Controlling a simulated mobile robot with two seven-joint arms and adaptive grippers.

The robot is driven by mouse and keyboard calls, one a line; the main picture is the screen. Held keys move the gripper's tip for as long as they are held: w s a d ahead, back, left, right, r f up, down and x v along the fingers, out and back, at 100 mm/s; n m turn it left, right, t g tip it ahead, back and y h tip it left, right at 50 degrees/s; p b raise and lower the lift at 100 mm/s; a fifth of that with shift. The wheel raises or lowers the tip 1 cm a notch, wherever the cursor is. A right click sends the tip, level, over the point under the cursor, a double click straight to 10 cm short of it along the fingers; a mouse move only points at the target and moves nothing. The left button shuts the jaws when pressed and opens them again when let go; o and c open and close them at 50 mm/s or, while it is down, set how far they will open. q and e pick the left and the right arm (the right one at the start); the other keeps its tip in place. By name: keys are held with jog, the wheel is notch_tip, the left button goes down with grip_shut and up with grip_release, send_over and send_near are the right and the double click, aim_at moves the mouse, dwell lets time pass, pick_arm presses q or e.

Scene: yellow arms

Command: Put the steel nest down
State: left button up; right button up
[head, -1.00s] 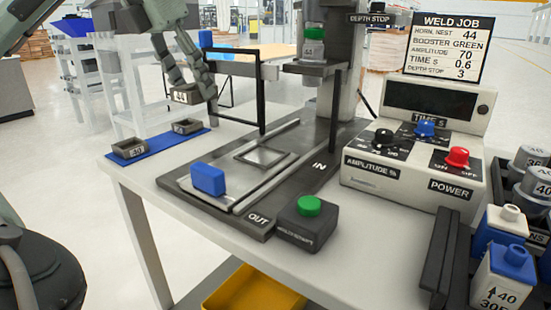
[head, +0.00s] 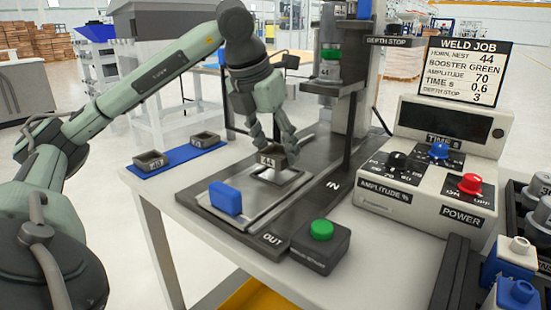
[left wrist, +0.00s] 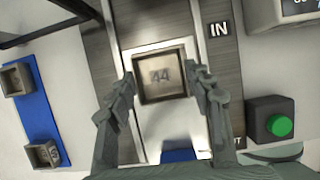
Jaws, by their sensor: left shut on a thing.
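The steel nest (head: 271,158), a small square tray marked 44, is held between the fingertips of my left gripper (head: 276,147). It is low over the square recess frame (head: 290,177) on the welder's sliding plate; a sliver of the frame shows below and right of it. In the left wrist view the nest (left wrist: 161,77) looks roughly level, with a finger at each side of my gripper (left wrist: 162,88). I cannot tell whether its underside touches the plate. My right gripper is not in view.
A blue handle (head: 225,198) stands on the plate's front end. Two other nests, one left (head: 149,160) and one behind (head: 205,139), sit on a blue mat (head: 182,155). A black guard post (head: 352,130) and the welder column (head: 350,70) rise behind. A green-button box (head: 320,247) stands in front.

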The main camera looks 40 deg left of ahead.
pick_arm(q)
notch_tip(320, 180, down, 3)
jog(key=shift+r, duration=0.2)
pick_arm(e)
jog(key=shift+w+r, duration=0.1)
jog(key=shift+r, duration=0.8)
pick_arm(q)
jog(key=shift+f, duration=0.1)
jog(key=shift+b, duration=0.3)
jog(key=o, duration=1.4)
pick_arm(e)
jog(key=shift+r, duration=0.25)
